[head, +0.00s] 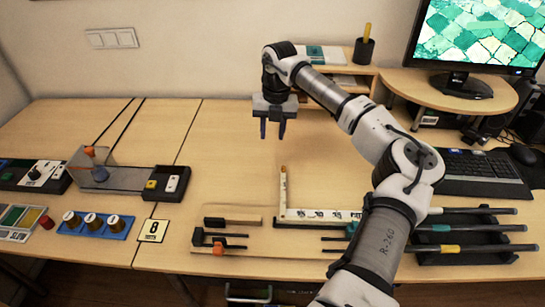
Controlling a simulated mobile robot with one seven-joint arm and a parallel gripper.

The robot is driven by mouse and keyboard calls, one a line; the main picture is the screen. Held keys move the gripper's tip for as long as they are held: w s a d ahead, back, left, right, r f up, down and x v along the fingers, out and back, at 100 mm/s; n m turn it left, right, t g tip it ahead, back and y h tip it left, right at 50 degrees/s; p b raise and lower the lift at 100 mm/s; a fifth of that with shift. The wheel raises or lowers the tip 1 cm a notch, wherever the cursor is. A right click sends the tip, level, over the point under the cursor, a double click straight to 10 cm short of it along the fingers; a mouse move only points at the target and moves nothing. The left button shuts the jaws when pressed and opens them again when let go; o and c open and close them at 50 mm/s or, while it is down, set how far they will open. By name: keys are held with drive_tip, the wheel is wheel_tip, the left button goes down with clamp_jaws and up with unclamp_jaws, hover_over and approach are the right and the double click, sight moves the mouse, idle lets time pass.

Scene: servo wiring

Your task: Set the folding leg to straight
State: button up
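An L-shaped white piece, which looks like the folding leg (284,192), is on the table. Its short arm has a tan tip and points away from me. Its long arm (318,215) runs to the right with dark printed marks too small to read. The two arms meet at roughly a right angle, so the leg looks bent. The right end of the long arm is partly hidden by my arm. My gripper (273,131) hangs above the table behind and slightly left of the short arm. Its two fingers point down, apart, with nothing between them.
Dark and orange clamp-like parts (212,241) lie in front of the leg. A black rack (465,240) with several rods is at right. Control boxes with an orange-topped lever (90,153) and a blue tray (93,225) are at left.

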sight(284, 167)
drive_tip(key=shift+m+h, duration=0.3)
drive_tip(key=shift+h, duration=0.1)
drive_tip(key=d+f+p, duration=0.1)
drive_tip(key=f, duration=0.3)
drive_tip(key=d+f+p, duration=0.1)
drive_tip(key=f, duration=0.4)
drive_tip(key=d+f+p, duration=0.1)
drive_tip(key=f, duration=0.3)
drive_tip(key=shift+w+d+f, duration=0.15)
drive_tip(key=shift+w+d, duration=0.05)
drive_tip(key=shift+w, duration=0.1)
clamp_jaws()
